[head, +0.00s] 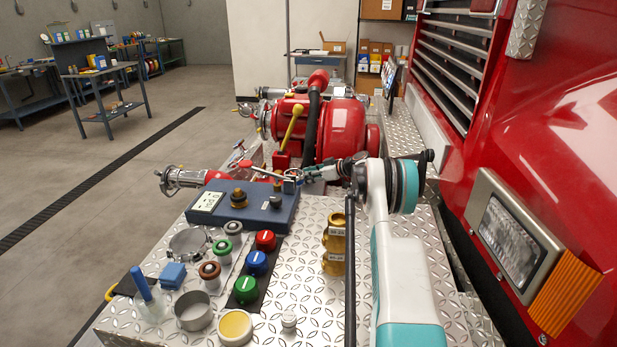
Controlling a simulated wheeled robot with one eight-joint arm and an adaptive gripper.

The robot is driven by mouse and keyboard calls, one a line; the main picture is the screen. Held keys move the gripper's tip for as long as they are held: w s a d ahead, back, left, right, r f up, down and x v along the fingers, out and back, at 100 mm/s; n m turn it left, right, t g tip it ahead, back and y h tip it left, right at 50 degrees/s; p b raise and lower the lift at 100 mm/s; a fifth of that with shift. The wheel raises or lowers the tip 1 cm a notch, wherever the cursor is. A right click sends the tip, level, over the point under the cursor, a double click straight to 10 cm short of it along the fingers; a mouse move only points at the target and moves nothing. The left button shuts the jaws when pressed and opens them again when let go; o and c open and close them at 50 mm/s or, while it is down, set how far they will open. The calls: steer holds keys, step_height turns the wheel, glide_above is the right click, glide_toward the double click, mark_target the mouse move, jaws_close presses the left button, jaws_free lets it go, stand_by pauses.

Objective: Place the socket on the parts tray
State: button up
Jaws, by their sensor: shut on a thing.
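My gripper (303,175) is at the middle of the picture, in front of the red pump and above the far right end of a blue box-like block. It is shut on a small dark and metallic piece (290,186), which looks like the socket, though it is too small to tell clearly. No part is clearly recognisable as the parts tray; a pale strip (210,286) with ringed fittings and a black mat (232,301) with red, blue and green caps lie nearer on the deck.
The blue block (271,221) carries a gauge label and brass fitting. A red pump (334,130) with a black hose stands behind. Brass cylinders (334,250), a metal cup (194,311) and a yellow-topped tin (235,327) stand nearer. The red truck front (560,150) bounds the right.

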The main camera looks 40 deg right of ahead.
steer(key=o, duration=1.1)
steer(key=shift+f, duration=0.1)
steer(key=shift+o, duration=0.2)
steer(key=shift+s+d+r, duration=0.1)
steer(key=shift+s+r, duration=0.05)
steer(key=shift+r, duration=0.15)
steer(key=p+v, duration=0.3)
steer(key=v, duration=0.8)
steer(key=shift+s+p, duration=0.25)
steer(key=shift+p, duration=0.05)
steer(key=shift+d, duration=0.1)
